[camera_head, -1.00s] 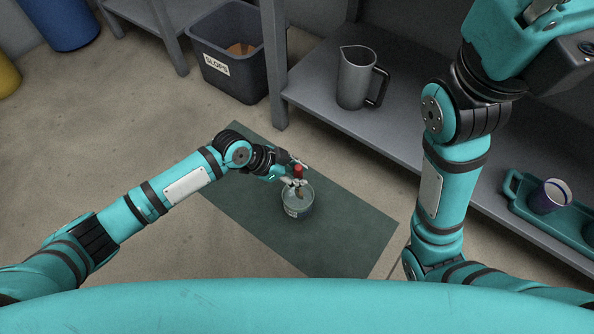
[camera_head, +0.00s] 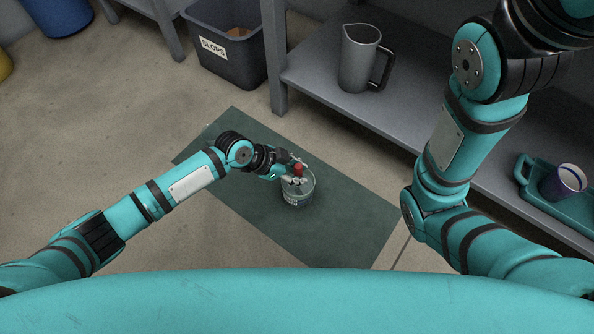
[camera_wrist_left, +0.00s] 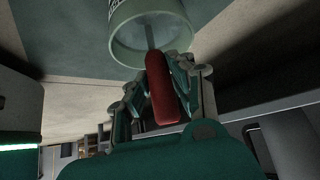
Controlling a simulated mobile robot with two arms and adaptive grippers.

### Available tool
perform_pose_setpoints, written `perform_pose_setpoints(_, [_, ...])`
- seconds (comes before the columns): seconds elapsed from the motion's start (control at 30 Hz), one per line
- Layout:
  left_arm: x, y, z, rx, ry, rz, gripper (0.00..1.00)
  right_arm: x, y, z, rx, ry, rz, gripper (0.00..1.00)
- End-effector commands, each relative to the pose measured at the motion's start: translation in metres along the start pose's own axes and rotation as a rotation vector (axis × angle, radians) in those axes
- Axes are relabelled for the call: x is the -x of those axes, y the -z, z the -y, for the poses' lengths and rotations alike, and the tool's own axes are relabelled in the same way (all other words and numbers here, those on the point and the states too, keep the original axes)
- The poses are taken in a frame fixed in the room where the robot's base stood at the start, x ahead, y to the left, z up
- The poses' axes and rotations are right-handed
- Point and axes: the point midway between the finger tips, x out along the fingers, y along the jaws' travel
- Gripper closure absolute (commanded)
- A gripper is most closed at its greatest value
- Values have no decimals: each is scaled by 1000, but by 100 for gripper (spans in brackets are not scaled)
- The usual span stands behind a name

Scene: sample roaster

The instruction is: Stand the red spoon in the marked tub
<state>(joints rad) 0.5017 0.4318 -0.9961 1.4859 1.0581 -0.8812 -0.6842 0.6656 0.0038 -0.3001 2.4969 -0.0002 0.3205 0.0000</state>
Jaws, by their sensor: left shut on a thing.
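The red spoon (camera_head: 299,168) is upright in my left gripper (camera_head: 295,175), with its red handle end up. In the left wrist view the red handle (camera_wrist_left: 161,88) sits between the fingers of the left gripper (camera_wrist_left: 164,75), and its thin metal shaft points into the tub (camera_wrist_left: 122,18). The tub (camera_head: 298,197) is clear, with a printed label on its side, and stands on the green mat. The gripper is at the tub's rim, and the spoon's lower end is hidden. My right arm shows at the right, but its gripper is out of view.
The green mat (camera_head: 345,225) lies on the floor. A grey shelf (camera_head: 425,125) holds a grey jug (camera_head: 358,60) and a teal tray (camera_head: 528,185) with a cup (camera_head: 565,182). A slops bin (camera_head: 228,60) stands at the back left.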

Motion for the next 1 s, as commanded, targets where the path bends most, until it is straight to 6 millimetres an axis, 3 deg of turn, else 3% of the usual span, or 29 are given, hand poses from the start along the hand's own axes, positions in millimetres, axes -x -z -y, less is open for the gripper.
perform_pose_setpoints(0.23, [0,0,0,0,0,-1,100,0,0,0,0,1,-1,71])
perform_pose_setpoints(0.27, [0,0,0,0,0,-1,77,0,0,0,0,1,-1,71])
perform_pose_setpoints(0.47, [0,0,0,0,0,-1,52,0,0,0,0,1,-1,71])
perform_pose_setpoints(0.77, [2,0,0,0,1,0,52,0,-1,0,0,-2,2,71])
perform_pose_setpoints(1.0, [36,-1,1,-2,4,0,52,0,0,0,0,-1,1,71])
